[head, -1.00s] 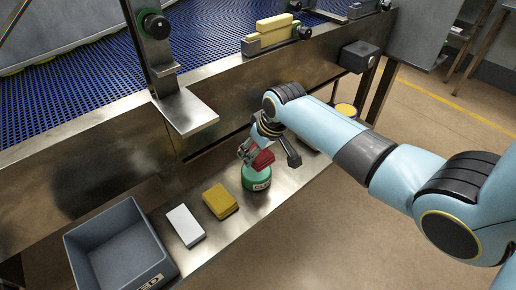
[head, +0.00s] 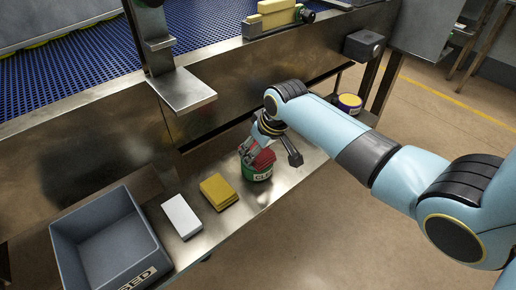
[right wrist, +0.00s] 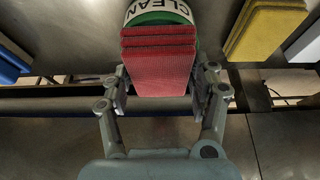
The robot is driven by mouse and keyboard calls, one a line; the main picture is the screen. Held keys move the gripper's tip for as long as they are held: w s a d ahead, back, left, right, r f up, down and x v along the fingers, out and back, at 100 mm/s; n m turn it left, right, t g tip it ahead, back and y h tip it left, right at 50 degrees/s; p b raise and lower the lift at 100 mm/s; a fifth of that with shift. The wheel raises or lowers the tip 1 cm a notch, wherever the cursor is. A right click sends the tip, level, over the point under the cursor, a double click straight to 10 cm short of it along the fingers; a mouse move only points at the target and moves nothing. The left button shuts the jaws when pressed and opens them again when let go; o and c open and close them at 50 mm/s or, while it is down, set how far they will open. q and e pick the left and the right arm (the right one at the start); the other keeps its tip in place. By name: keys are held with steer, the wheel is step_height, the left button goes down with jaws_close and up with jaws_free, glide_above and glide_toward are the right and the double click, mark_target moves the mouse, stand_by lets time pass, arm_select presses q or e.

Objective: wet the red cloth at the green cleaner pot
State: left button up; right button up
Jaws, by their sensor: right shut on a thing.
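The green cleaner pot (head: 258,177) with a white label stands on the steel shelf; its label also shows at the top of the right wrist view (right wrist: 162,10). My right gripper (head: 257,154) is shut on the folded red cloth (head: 264,161) and holds it right at the pot's top. In the right wrist view the red cloth (right wrist: 158,68) sits between the fingers (right wrist: 160,88) and overlaps the pot. The cloth hides the pot's opening, so I cannot tell how far it touches inside. My left gripper is not in view.
A yellow sponge stack (head: 217,191) and a white block (head: 181,216) lie left of the pot on the shelf (head: 235,218). A grey bin (head: 65,250) stands further left. A pot with a yellow top (head: 350,103) is at the right end. A steel bracket (head: 182,92) juts out above.

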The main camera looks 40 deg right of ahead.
steer(key=shift+f, duration=0.5)
stand_by(0.6)
steer(key=shift+s+f, duration=0.1)
stand_by(1.4)
step_height(320, 180, up, 7)
steer(key=p, duration=0.8)
stand_by(0.5)
